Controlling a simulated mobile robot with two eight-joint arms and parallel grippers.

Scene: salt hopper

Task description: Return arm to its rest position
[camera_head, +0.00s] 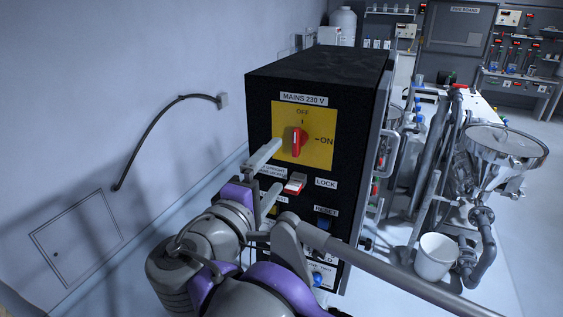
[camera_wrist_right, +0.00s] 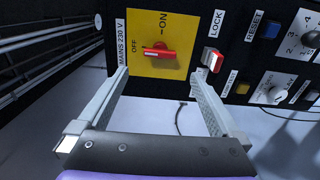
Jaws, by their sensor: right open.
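My right gripper (camera_head: 272,174) is open and empty in front of the black control cabinet (camera_head: 330,72), its two fingers pointing at the panel. In the right wrist view the open fingers (camera_wrist_right: 160,80) stand apart, below the red rotary knob (camera_wrist_right: 158,53), with nothing between them. The knob also shows in the head view (camera_head: 297,142), upright on a yellow plate (camera_head: 318,125) and pointing to OFF. A red and white lock switch (camera_head: 295,184) sits below the plate. My right arm hides part of the lower panel. My left gripper is not in view.
A blue reset button (camera_wrist_right: 270,30) and other controls are on the panel. To the right stand a steel hopper (camera_head: 505,150) and a white bucket (camera_head: 436,257). A wall with a dark cable (camera_head: 148,133) is at left. Open floor shows at lower right.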

